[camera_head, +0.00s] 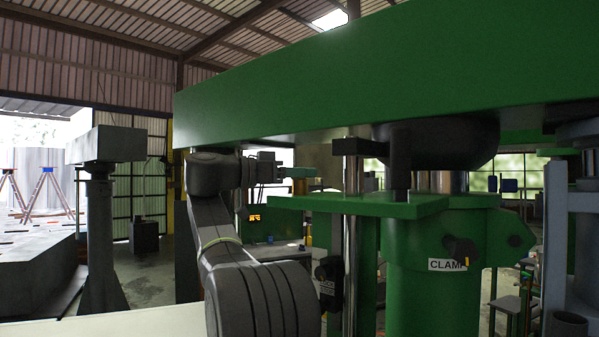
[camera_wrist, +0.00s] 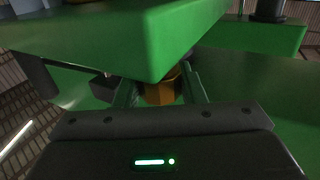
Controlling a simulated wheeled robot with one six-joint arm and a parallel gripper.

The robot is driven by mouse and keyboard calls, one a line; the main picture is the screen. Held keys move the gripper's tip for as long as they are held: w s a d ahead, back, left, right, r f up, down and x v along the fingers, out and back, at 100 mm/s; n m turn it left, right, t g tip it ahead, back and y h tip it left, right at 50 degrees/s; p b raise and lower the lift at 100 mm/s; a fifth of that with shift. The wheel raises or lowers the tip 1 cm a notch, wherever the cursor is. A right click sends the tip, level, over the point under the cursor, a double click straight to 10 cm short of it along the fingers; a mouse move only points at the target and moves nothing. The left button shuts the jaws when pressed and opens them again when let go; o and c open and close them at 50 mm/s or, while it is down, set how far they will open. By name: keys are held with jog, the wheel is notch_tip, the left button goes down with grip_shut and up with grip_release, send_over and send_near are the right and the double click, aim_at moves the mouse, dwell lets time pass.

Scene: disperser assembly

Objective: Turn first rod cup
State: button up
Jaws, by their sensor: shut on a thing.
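My gripper (camera_wrist: 161,88) is in the lower middle of the wrist view, its two green fingers on either side of an orange-yellow piece, which I take to be the rod cup (camera_wrist: 160,94). It is shut on this cup, and a green beam overhead hides the cup's upper part. In the head view my gripper (camera_head: 301,172) reaches right, under the large green beam and left of a chrome rod (camera_head: 353,235).
The large green beam (camera_head: 400,75) spans overhead, close above my arm. A green plate (camera_head: 385,205) lies just below and right of my gripper. A green cylinder (camera_head: 430,285) with a CLAMP label and a black knob (camera_head: 461,250) stands at the right. A grey pedestal (camera_head: 100,230) stands at the left.

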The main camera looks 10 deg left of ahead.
jog(key=o, duration=1)
jog(key=v, duration=1.3)
jog(key=shift+s+a, duration=0.2)
jog(key=shift+a, duration=0.15)
